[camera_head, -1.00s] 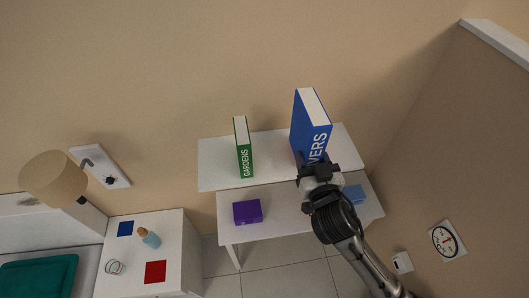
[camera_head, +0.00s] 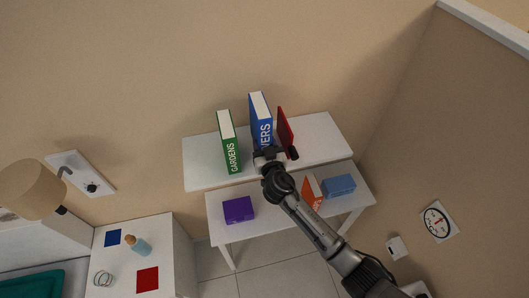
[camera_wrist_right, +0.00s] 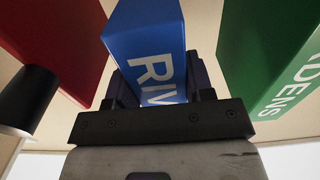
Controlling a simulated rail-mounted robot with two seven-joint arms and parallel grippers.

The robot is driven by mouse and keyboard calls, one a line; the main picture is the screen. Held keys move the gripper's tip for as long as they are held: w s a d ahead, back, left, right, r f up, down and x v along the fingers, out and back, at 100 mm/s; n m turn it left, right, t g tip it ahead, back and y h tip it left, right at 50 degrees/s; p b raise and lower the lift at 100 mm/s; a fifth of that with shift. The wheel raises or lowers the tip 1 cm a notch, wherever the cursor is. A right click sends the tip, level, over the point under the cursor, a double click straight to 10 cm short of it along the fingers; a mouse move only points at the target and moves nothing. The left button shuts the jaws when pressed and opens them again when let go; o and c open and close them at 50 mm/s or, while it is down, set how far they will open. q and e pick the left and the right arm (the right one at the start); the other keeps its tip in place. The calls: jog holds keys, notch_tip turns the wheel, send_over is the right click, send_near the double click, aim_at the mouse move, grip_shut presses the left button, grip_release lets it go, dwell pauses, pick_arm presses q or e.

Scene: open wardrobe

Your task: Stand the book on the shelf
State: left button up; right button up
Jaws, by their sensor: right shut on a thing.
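A blue book (camera_head: 260,120) with white lettering is upright over the white upper shelf (camera_head: 318,140). It is between the green "GARDENS" book (camera_head: 228,143) on its left and a thin, tilted red slab (camera_head: 285,130) on its right. My right gripper (camera_head: 266,152) is shut on the blue book near its lower spine. In the right wrist view the blue book (camera_wrist_right: 150,45) is between the fingers, with gaps to the red slab (camera_wrist_right: 55,35) and the green book (camera_wrist_right: 270,60). Whether its base touches the shelf is hidden by the gripper. My left gripper is not in view.
On the lower table (camera_head: 290,222) are a purple box (camera_head: 238,210), an orange book (camera_head: 312,193) and a blue box (camera_head: 338,187). A white cabinet (camera_head: 175,240) with a bottle (camera_head: 138,245) stands at lower left.

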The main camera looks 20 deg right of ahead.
jog(key=shift+f+b, duration=0.3)
jog(key=shift+f, duration=1.9)
jog(key=shift+f, duration=0.1)
jog(key=o, duration=1.2)
